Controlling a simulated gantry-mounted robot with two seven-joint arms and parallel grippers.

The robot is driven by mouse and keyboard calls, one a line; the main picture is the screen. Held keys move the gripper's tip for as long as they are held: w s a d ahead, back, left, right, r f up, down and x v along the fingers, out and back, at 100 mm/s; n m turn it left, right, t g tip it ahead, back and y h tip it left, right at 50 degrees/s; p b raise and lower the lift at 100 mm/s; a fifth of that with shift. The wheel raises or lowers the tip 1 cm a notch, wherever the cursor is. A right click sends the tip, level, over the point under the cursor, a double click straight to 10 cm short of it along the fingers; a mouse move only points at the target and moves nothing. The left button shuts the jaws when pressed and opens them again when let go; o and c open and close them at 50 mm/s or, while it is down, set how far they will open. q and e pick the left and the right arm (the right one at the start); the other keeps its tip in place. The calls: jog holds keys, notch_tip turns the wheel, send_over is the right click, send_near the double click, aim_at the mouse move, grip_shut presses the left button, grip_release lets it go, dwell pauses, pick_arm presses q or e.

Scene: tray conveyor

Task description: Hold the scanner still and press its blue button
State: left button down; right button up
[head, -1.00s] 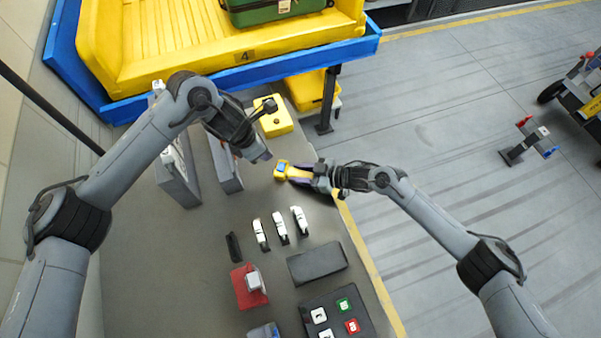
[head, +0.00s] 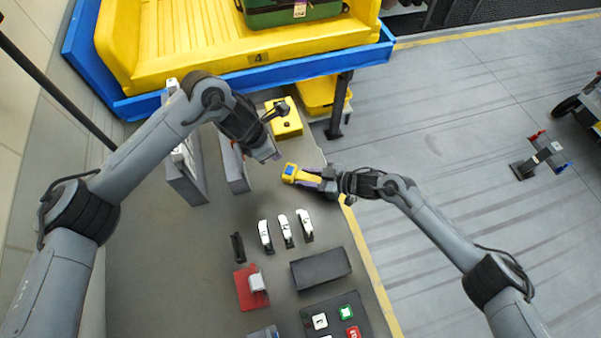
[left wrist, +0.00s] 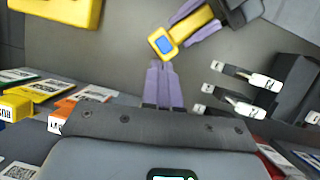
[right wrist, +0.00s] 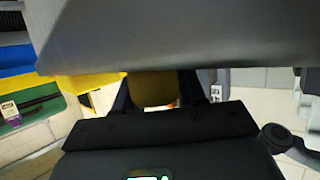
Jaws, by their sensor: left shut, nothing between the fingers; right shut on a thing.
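The scanner (head: 303,177) is yellow with a blue patch, which I take as the button (head: 290,169), on its left end. My right gripper (head: 318,178) is shut on the scanner's body from the right. The left wrist view shows the yellow scanner (left wrist: 190,28), its blue face (left wrist: 163,44) and the right gripper's purple fingers beside it. My left gripper (head: 274,157) is shut and empty, just up and left of the blue end. Its fingertips (left wrist: 163,68) point at that end; contact cannot be told. In the right wrist view the scanner (right wrist: 155,88) is a dim yellow-brown shape between dark fingers.
A yellow box (head: 285,125) stands behind the left gripper. Grey upright panels (head: 233,165) are to its left. White-handled switches (head: 285,230), a dark block (head: 320,268) and a button panel (head: 337,315) lie nearer. Bare grey table surrounds the scanner.

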aim_at(288, 172)
pick_arm(q)
jog(key=d+m+t, duration=0.1)
jog(key=d+r+m+t+h, duration=0.1)
jog(key=t, duration=0.1)
jog(key=d+r+m+t+h, duration=0.1)
jog(key=t, duration=0.1)
jog(key=shift+w+d, duration=0.1)
dwell(0.4)
jog(key=shift+f, duration=0.2)
jog(key=shift+f, duration=4.3)
jog(key=shift+f, duration=0.1)
jog(key=shift+f, duration=0.3)
